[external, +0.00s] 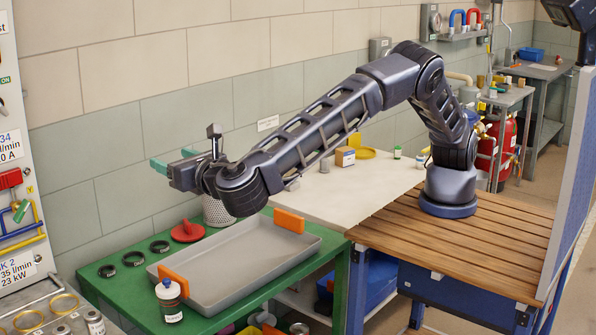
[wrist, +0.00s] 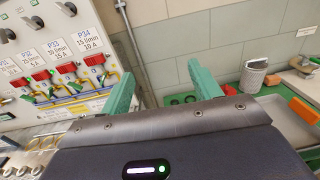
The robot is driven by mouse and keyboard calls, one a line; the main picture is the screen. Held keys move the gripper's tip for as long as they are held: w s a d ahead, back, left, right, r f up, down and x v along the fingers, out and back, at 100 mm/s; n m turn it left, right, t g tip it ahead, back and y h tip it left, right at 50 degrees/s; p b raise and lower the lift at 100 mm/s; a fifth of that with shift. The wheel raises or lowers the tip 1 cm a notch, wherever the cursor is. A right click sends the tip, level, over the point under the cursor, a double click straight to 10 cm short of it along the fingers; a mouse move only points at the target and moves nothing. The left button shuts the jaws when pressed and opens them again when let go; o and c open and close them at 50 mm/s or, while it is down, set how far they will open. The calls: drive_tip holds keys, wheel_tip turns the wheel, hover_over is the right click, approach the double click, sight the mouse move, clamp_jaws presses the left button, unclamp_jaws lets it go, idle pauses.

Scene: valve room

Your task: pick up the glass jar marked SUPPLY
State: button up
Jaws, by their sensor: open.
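I cannot make out any jar marked SUPPLY in either view; the small labels are too blurred to read. A small lidded container (external: 95,322) stands at the lower left edge of the external view, its marking illegible. In the wrist view the open fingers (wrist: 160,82) point towards the tiled wall.
A grey tray (external: 240,262) with orange blocks on its ends fills much of the green table (external: 105,268). Black rings, a red disc (external: 187,231) and a perforated metal bin (external: 217,211) are behind it. A valve panel (wrist: 58,62) stands left. The pale worktop (external: 350,192) has free room.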

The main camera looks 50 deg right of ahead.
approach(174, 298)
drive_tip(key=w, duration=0.9)
drive_tip(key=w+d, duration=0.1)
drive_tip(key=w, duration=0.3)
drive_tip(key=shift+f, duration=0.15)
drive_tip(key=c, duration=0.9)
drive_tip(key=shift+o, duration=0.2)
